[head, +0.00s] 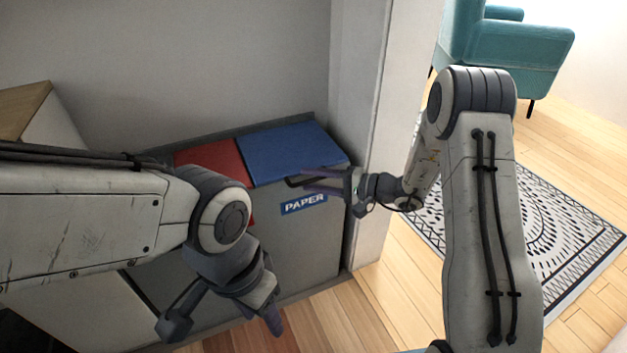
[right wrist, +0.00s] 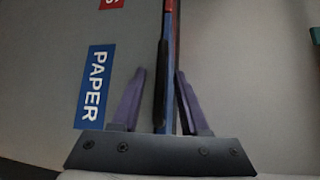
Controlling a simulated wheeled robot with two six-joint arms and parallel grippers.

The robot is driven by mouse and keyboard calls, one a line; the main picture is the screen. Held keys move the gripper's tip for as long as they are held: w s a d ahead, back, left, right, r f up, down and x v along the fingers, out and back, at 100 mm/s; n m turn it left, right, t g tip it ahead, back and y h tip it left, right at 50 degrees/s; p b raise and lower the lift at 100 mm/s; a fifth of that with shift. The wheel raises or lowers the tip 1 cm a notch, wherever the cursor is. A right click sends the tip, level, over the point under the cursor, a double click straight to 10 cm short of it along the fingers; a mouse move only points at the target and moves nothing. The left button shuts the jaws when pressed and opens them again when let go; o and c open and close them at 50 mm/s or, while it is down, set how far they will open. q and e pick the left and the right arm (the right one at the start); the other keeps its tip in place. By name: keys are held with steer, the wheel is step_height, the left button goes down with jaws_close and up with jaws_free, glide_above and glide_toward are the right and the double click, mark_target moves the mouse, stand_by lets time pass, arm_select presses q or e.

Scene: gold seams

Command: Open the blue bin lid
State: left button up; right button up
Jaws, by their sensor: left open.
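The blue bin lid (head: 290,150) lies flat and closed on the right part of a grey bin unit, above a blue PAPER label (head: 304,204). My right gripper (head: 303,179) is at the lid's front edge, above the label. In the right wrist view its two purple fingers (right wrist: 160,73) stand apart, one on each side of the thin lid edge (right wrist: 172,60) and a dark handle strip (right wrist: 160,85); gaps show beside them. The PAPER label also shows there (right wrist: 95,85). My left gripper (head: 222,322) is open and empty, low in front of the bin unit.
A red lid (head: 210,155) lies closed beside the blue one, partly hidden by my left arm. A white wall end (head: 375,130) stands close to the right of the bin. A patterned rug (head: 560,225) and teal armchair (head: 515,55) are farther right.

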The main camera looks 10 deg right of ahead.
jaws_close()
stand_by(1.3)
